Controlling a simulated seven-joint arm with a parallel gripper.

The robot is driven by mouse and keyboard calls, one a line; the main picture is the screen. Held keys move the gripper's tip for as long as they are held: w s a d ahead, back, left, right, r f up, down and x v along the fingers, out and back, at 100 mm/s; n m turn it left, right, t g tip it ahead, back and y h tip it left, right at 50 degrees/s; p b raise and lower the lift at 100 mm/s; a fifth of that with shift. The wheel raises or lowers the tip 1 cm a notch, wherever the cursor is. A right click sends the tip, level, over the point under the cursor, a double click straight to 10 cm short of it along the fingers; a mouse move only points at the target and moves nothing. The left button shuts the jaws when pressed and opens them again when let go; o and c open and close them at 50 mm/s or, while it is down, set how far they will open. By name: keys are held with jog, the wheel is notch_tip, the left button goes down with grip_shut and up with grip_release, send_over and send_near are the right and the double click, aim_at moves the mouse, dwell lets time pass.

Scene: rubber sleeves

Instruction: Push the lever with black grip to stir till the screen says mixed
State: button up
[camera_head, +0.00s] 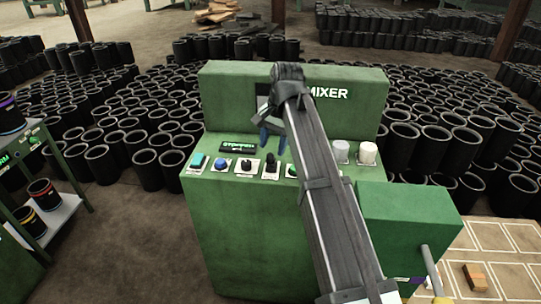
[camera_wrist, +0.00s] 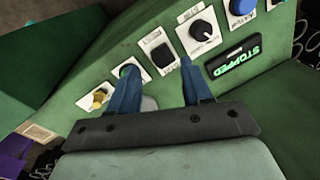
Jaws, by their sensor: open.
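The green mixer (camera_head: 225,230) has a sloped control panel with a row of controls. The small screen (camera_head: 238,147) reads STOPPED in green letters; it also shows in the wrist view (camera_wrist: 235,60). A short black-gripped lever (camera_head: 270,164) stands on a white plate, right of a round black knob (camera_head: 246,165). In the wrist view the black lever (camera_wrist: 160,55) appears in the gap beyond my fingertips. My gripper (camera_head: 272,140) is open and empty, its blue fingers pointing down over the panel. Contact with the lever cannot be told.
A cyan button (camera_head: 200,160) and blue button (camera_head: 221,165) lie left of the knob. A green button (camera_wrist: 125,71) is partly behind one finger. White knobs (camera_head: 367,152) stand at right. A grey rod with yellow end (camera_head: 430,265) projects from the side box. Black sleeves surround the mixer.

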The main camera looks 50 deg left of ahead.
aim_at(271, 154)
jog(key=shift+s+a+f, duration=0.1)
jog(key=shift+a+f, duration=0.1)
jog(key=shift+f, duration=1.05)
jog(key=shift+s+a+f, duration=0.1)
jog(key=shift+a+f, duration=0.05)
jog(key=shift+f, duration=1.05)
grip_shut()
